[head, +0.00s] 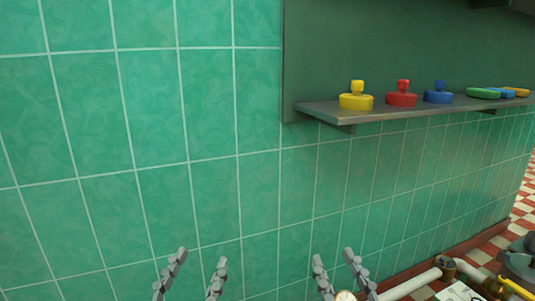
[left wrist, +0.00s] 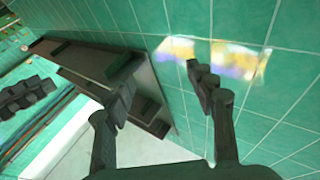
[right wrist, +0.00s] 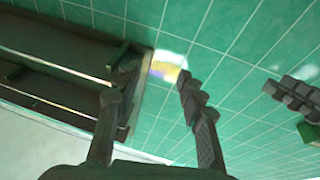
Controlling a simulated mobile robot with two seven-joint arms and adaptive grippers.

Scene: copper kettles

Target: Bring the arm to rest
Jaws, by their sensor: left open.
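In the head view my left gripper (head: 202,258) points up at the bottom, left of centre, in front of the green tiled wall (head: 90,130). Its two fingers stand apart with nothing between them; the left wrist view also shows it (left wrist: 168,78) open and empty. My right gripper (head: 334,257) is at the bottom to its right, fingers also spread. The right wrist view shows it (right wrist: 155,75) open and empty. My arms behind the grippers are out of the head view.
A grey shelf (head: 400,109) on a dark green board carries yellow (head: 356,101), red (head: 401,99) and blue (head: 437,97) knobbed pieces and several flat coloured ones. A pale pipe (head: 410,285), a small dial (head: 345,296) and a yellow handle (head: 516,289) show at lower right.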

